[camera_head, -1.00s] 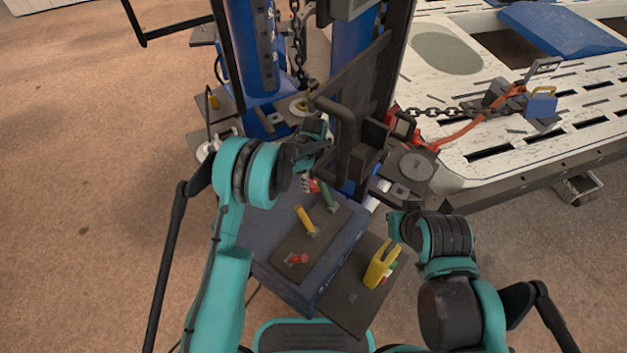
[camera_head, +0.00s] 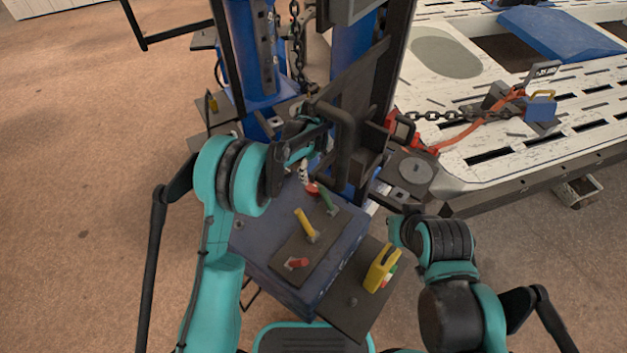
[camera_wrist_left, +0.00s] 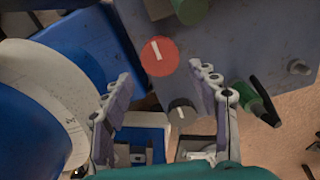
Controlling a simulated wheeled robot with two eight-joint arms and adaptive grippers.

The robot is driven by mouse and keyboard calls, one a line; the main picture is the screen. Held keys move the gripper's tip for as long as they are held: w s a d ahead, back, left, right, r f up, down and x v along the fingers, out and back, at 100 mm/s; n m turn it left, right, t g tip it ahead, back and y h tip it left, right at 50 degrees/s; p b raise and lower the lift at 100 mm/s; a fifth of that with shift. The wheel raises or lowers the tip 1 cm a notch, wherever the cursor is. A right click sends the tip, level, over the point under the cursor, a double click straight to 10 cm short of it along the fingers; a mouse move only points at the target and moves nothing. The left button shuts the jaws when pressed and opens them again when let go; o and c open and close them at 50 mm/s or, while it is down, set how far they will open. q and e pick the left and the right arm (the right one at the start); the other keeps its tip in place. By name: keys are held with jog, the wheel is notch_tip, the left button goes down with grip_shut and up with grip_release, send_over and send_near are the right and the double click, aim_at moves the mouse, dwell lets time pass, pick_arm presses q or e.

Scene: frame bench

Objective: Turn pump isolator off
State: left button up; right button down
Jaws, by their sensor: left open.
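A round red knob (camera_wrist_left: 160,55) with a short, slightly tilted white mark sits on the grey panel in the left wrist view. Below it is a smaller dark grey knob (camera_wrist_left: 181,112) with a white mark. No label is readable, so I cannot tell which is the pump isolator. The red knob also shows in the head view (camera_head: 312,188), at the far end of the lever box. My left gripper (camera_wrist_left: 161,75) is open and empty, its fingers on either side of the red knob's lower edge in the picture; contact is not visible. My right gripper is not visible.
Green, yellow (camera_head: 307,225) and red (camera_head: 297,263) levers stand on the blue box (camera_head: 262,246). A yellow control piece (camera_head: 381,268) is to its right. Black frame bars (camera_head: 345,140) and a chain rise close behind the left gripper. A white bench (camera_head: 470,120) is at right.

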aim_at(314, 185)
pick_arm(q)
jog(key=shift+r, duration=2.35)
jog(key=shift+r, duration=0.1)
jog(key=s+a+r+m+t, duration=0.2)
jog(key=s+a+r, duration=0.35)
jog(key=r, duration=0.25)
jog(key=s+a+r+m+t, duration=0.1)
jog(key=s+a+r+m, duration=0.1)
jog(key=s+a+r, duration=0.4)
jog(key=s+a+m+t, duration=0.2)
jog(key=s+a, duration=0.1)
jog(key=s, duration=0.5)
jog(key=s+a+m+t, duration=0.2)
jog(key=s+a+m, duration=0.1)
jog(key=s, duration=0.6)
jog(key=shift+a, duration=0.15)
jog(key=shift+f, duration=0.1)
